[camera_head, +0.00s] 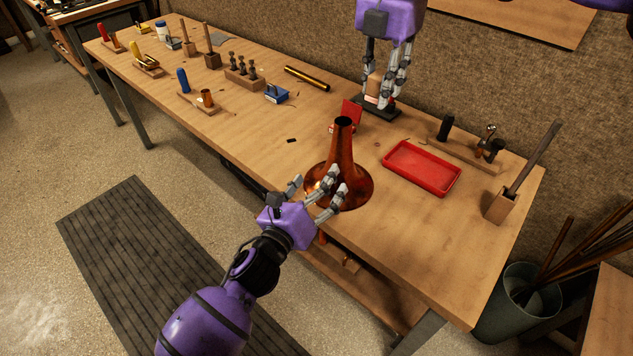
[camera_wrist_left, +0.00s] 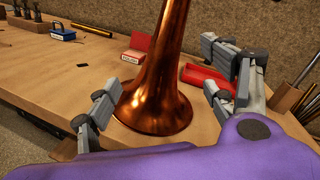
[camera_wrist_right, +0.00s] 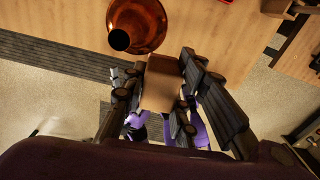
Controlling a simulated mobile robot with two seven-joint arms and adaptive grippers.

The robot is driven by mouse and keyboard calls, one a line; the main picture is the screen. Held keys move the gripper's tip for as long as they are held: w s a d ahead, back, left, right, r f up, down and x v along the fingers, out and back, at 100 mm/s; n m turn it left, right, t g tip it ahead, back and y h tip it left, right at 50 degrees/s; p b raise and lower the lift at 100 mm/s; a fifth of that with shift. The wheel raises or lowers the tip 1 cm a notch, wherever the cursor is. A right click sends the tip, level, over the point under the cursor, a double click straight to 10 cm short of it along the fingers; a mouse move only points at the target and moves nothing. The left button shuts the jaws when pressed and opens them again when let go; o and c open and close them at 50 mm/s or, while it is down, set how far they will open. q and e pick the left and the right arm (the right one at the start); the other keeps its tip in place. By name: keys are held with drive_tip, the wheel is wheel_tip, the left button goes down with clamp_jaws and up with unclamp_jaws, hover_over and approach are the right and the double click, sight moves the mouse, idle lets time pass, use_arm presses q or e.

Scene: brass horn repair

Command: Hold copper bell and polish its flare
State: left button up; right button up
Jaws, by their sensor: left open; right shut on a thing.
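The copper bell (camera_head: 342,165) stands upright on the workbench near its front edge, flare down and narrow end up. It also shows in the left wrist view (camera_wrist_left: 160,85) and the right wrist view (camera_wrist_right: 140,22). My left gripper (camera_head: 325,187) is open at the near side of the bell; its fingers (camera_wrist_left: 170,95) are spread to either side, and I cannot tell whether they touch it. My right gripper (camera_head: 384,92) is shut on a tan block (camera_wrist_right: 160,84), above a dark pad (camera_head: 377,108) behind the bell. The near rim of the flare is partly hidden by the left fingers.
A red tray (camera_head: 421,168) lies right of the bell, and an open red tin (camera_head: 347,114) lies behind it. A tool stand (camera_head: 468,153) and a wooden holder (camera_head: 501,206) are at the right. Several tools fill the bench's left part. The bench just left of the bell is mostly clear.

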sight(334, 157)
use_arm(q)
drive_tip(key=w+d+m, duration=0.1)
drive_tip(key=w, duration=0.2)
drive_tip(key=w+d+m, duration=0.1)
drive_tip(key=w+d, duration=0.1)
drive_tip(key=w, duration=0.2)
drive_tip(key=w+d+m, duration=0.1)
drive_tip(key=w+m, duration=0.1)
drive_tip(key=w, duration=0.2)
drive_tip(key=shift+d+r, duration=0.1)
drive_tip(key=shift+d, duration=0.2)
drive_tip(key=c, duration=1.7)
